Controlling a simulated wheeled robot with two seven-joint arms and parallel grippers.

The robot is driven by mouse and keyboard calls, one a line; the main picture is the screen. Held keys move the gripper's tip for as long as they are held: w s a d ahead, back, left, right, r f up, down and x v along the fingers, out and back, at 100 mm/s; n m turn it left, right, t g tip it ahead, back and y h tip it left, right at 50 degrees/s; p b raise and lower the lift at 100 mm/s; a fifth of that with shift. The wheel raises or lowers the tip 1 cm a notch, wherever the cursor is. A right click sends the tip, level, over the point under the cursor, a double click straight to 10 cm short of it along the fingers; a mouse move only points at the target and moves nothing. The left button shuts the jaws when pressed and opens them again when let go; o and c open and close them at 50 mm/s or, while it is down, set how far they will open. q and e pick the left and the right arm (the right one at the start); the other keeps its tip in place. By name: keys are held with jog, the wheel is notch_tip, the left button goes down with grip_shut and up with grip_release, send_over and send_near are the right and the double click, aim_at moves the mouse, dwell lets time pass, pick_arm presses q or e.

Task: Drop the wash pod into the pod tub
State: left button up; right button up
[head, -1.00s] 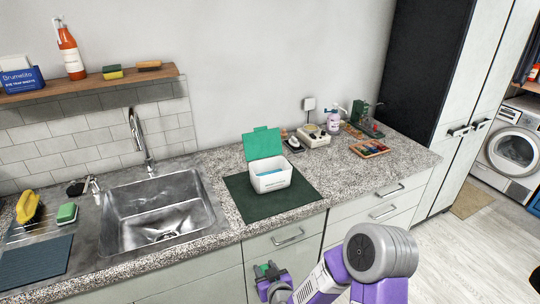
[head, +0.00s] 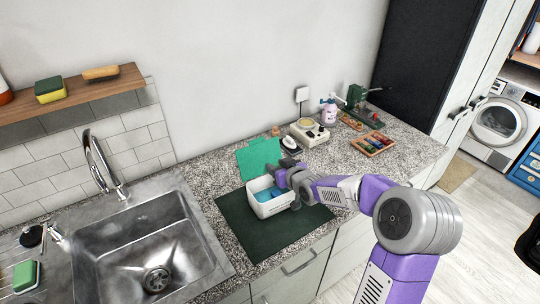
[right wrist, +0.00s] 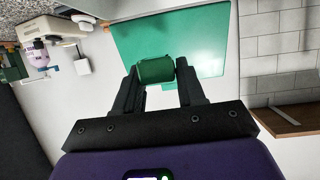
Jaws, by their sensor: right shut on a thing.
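The pod tub (head: 268,208) is a white box with its green lid (head: 258,155) standing open at the back and blue contents inside. It stands on a dark green mat (head: 285,238). My right gripper (head: 279,178) is at the tub's right side, over or beside its rim; the exact height is hard to tell. In the right wrist view it is shut on the green wash pod (right wrist: 156,70), held between both fingertips, with the green lid (right wrist: 195,45) behind it. The pod is hard to make out in the head view. My left gripper is not in view.
A sink (head: 150,245) lies to the left of the mat. Behind and to the right stand a cream appliance (head: 309,131), a lilac bottle (head: 329,111) and a tray of coloured items (head: 372,144). A wooden shelf (head: 75,93) hangs at upper left. The front of the mat is clear.

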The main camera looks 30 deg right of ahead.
jog(key=shift+d, duration=0.15)
jog(key=shift+s+f+b, duration=0.1)
jog(key=shift+f+b, duration=0.15)
jog(key=shift+b, duration=0.05)
notch_tip(320, 180, down, 5)
jog(key=b, duration=0.4)
jog(key=shift+f, duration=0.15)
jog(key=o, duration=1.1)
